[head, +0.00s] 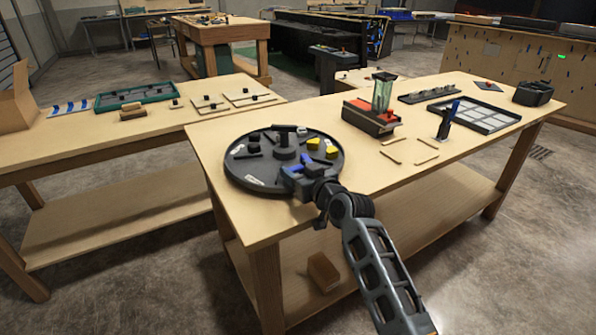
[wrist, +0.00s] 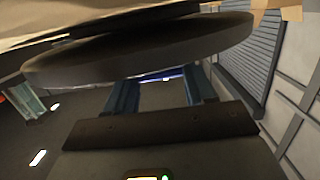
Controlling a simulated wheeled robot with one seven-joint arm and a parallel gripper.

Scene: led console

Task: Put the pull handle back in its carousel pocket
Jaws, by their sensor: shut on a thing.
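The carousel (head: 240,178) is a round black disc with pockets and white labels near the front left corner of the table. In the wrist view its edge (wrist: 150,48) crosses the upper half, very close to the fingers. My gripper (head: 301,163) is at the carousel's front right rim, its blue fingers over the disc. In the wrist view the finger ends (wrist: 158,82) reach up to the disc's edge, with a gap between them. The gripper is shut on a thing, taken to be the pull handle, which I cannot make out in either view. Which pocket is beneath is hidden.
On the carousel stand a central black knob (head: 284,140), yellow parts (head: 326,150) and dark parts at the back left. A red-based device (head: 371,116) and a blue upright piece (head: 447,120) stand to the right.

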